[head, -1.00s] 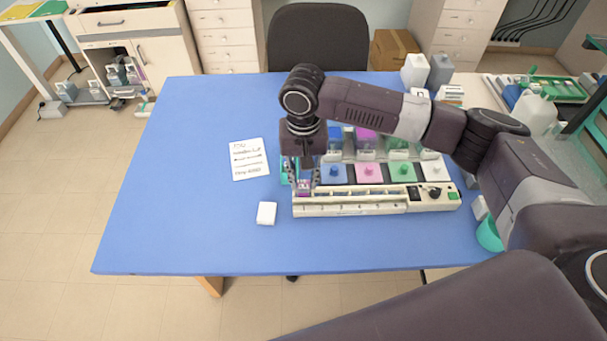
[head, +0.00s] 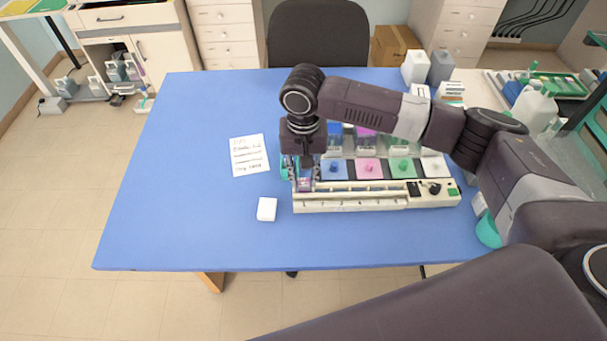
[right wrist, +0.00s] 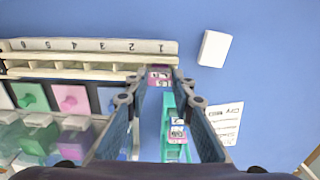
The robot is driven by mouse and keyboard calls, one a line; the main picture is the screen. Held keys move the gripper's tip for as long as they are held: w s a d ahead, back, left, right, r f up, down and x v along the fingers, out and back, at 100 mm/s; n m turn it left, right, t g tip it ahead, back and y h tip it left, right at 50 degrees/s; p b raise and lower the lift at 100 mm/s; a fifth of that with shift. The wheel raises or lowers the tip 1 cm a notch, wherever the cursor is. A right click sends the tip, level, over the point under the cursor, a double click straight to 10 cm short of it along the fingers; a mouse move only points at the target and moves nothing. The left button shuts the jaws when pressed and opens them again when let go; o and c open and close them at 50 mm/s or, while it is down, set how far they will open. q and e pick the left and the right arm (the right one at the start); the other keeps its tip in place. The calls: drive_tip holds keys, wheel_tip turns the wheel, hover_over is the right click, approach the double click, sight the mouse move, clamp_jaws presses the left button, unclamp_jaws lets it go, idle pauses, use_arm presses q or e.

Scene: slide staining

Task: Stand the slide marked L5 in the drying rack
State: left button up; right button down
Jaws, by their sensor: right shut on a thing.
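My right gripper (head: 304,184) points down at the left end of the staining station. In the right wrist view its fingers (right wrist: 160,88) are shut on a slide (right wrist: 160,76) with a pink-and-white label end; I cannot read its mark. The held slide is close to the end of the cream drying rack (right wrist: 85,63), near number 1. In the head view the rack (head: 350,204) is the long strip along the station's front. A second labelled slide (right wrist: 177,132) shows at a teal holder (right wrist: 169,112) below the held one. My left gripper is not in view.
A white block (head: 267,209) lies left of the rack. A written note (head: 249,155) lies farther back. Blue, pink, green and white lidded wells (head: 368,169) stand behind the rack, with a control panel (head: 434,191) at its right. The table's left side (head: 180,170) is clear.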

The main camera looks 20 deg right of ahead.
drive_tip(key=shift+f, duration=0.2)
drive_tip(key=c, duration=1.6)
unclamp_jaws()
wheel_tip(320, 180, up, 12)
drive_tip(key=shift+f, duration=0.1)
